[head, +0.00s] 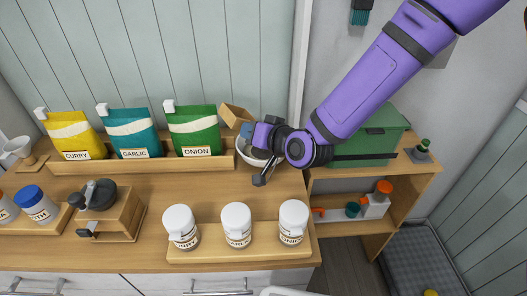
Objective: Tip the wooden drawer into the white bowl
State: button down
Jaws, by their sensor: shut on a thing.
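The wooden drawer (237,114) shows as a tilted piece of light wood at the back of the counter, just above the white bowl. The white bowl (242,149) stands by the back wall, right of the green onion bag, and is partly hidden by my gripper. My gripper (258,160) is over the bowl, at the end of my purple arm, and is shut on the wooden drawer. The grip itself is mostly hidden by the wrist. The drawer's inside and the bowl's contents cannot be made out.
Curry (75,137), garlic (132,135) and onion (195,132) bags stand in a wooden rack left of the bowl. Several white jars (237,225) stand on a front tray. A wooden grinder (108,210) is at left. A green box (365,140) sits on the right shelf.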

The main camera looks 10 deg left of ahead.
jog(key=shift+r, duration=0.1)
jog(key=shift+r+n+t+h, duration=0.9)
jog(key=shift+r+n+h, duration=0.4)
jog(key=shift+r+n, duration=0.85)
jog(key=shift+f, duration=0.2)
jog(key=shift+s+d, duration=0.1)
